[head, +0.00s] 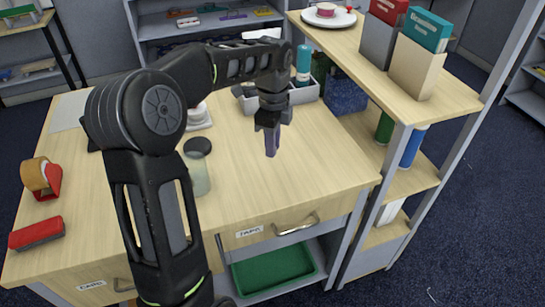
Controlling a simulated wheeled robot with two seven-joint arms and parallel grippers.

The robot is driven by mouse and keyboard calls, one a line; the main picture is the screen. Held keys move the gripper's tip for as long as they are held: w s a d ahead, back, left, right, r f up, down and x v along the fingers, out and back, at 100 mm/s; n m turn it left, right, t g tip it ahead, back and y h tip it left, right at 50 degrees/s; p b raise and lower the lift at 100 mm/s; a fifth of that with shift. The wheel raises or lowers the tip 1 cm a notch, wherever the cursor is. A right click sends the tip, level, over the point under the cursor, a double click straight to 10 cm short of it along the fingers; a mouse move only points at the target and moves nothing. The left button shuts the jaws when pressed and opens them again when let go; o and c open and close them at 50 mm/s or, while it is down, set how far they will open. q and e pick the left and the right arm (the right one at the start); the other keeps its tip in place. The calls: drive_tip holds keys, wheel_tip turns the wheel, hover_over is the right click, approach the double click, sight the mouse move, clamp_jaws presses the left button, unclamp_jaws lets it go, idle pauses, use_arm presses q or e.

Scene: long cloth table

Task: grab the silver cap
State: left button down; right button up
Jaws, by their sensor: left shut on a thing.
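My left gripper (271,126) points down above the right part of the wooden table (310,165). It is shut on a small, narrow grey-violet thing (271,145) that hangs upright below the fingers. I cannot tell whether this is the silver cap, and I make out no silver cap elsewhere. My left arm hides part of the table's left side. My right gripper is not in view.
A clear jar with a black lid (198,147) stands left of the gripper. Behind is a grey bin (305,94) with a teal bottle (303,62). A shelf unit (455,98) stands right.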

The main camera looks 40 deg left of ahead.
use_arm(q)
wheel_tip(320, 180, up, 4)
drive_tip(key=shift+f, duration=0.2)
idle(0.5)
